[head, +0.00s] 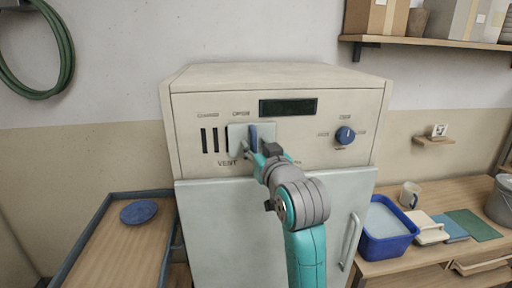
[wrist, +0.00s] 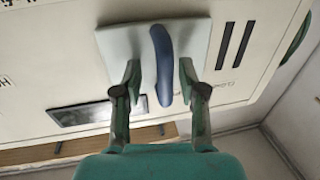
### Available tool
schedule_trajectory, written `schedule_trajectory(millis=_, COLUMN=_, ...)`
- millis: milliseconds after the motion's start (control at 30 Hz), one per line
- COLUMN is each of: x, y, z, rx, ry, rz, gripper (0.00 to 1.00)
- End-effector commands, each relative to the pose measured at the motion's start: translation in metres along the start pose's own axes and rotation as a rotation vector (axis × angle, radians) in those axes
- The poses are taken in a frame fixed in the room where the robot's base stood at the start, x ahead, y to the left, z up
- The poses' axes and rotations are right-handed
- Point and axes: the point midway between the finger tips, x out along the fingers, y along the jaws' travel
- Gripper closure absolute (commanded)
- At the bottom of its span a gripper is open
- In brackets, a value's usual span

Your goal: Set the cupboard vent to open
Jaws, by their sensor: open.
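The vent (head: 215,140) is on the upper left of the cream cupboard front, with dark upright slots showing and "VENT" printed below. A pale sliding plate (head: 235,134) sits just right of the visible slots, under a small label that seems to read "OPEN". Its blue upright handle (head: 253,137) also shows in the wrist view (wrist: 162,65). My gripper (head: 256,150) is open. In the wrist view its fingers (wrist: 160,82) stand on either side of the blue handle, with gaps visible on both sides. The fingertips are close to the plate; whether they touch it I cannot tell.
A dark display (head: 289,107) and a blue knob (head: 345,135) are on the same panel, right of the vent. A door with a handle (head: 350,241) is below. A tray table with a blue disc (head: 139,212) stands left, a bench with a blue tub (head: 387,228) right.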

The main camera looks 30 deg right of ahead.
Motion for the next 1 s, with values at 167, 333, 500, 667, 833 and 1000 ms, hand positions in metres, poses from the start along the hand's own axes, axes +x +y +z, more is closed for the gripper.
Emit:
schedule_trajectory(millis=167, x=-0.026, y=0.0, z=0.001, rx=0.0, ry=0.001, rz=0.0, gripper=0.59)
schedule_trajectory(millis=333, x=-0.051, y=0.001, z=0.001, rx=0.0, ry=0.0, rz=0.001, gripper=0.59)
schedule_trajectory(millis=500, x=-0.066, y=0.001, z=0.001, rx=0.0, ry=0.0, rz=0.002, gripper=0.59)
schedule_trajectory(millis=667, x=-0.07, y=0.001, z=0.0, rx=0.0, ry=0.0, rz=0.002, gripper=0.59)
schedule_trajectory(millis=833, x=-0.07, y=0.001, z=0.001, rx=0.0, ry=0.0, rz=0.002, gripper=0.59)
schedule_trajectory(millis=1000, x=-0.07, y=0.001, z=0.001, rx=0.0, ry=0.0, rz=0.002, gripper=0.59)
